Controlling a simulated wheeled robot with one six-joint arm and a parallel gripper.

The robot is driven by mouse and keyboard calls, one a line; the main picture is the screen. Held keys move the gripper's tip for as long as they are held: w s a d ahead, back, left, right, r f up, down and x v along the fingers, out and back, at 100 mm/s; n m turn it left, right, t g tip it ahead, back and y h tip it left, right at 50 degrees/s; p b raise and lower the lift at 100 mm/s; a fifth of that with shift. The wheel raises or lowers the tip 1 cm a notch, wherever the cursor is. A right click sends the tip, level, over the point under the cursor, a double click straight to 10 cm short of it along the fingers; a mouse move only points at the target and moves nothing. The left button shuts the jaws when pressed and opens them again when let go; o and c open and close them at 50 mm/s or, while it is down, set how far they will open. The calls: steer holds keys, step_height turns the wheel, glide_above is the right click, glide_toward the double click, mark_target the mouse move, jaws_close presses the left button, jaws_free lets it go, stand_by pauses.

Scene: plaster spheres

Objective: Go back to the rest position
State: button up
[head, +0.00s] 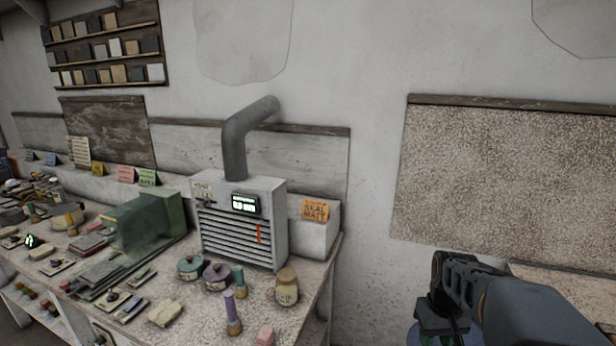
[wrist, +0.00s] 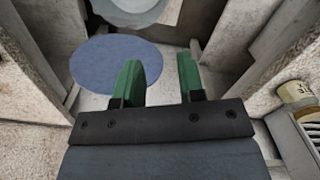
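My gripper (wrist: 161,78) shows in the wrist view with its two green fingers spread apart and nothing between them. In the head view my arm comes in from the lower right, and the dark wrist end is in front of the wall, to the right of the bench. The fingertips cannot be made out there.
A cluttered workbench (head: 296,325) fills the left, with a grey vented unit (head: 270,215), a lidded jar (head: 287,288) and small pots near its right end. A blue disc (wrist: 115,66) lies below my gripper. A speckled panel (head: 500,180) hangs at right.

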steer(key=s+a+r+t, duration=0.3)
steer(key=s+a+t, duration=0.1)
steer(key=s+a, duration=0.4)
steer(key=a, duration=0.2)
steer(key=shift+s+a+r+p, duration=0.2)
steer(key=shift+a+r+p, duration=0.1)
steer(key=shift+a+p, duration=0.1)
steer(key=shift+d, duration=0.1)
stand_by(0.8)
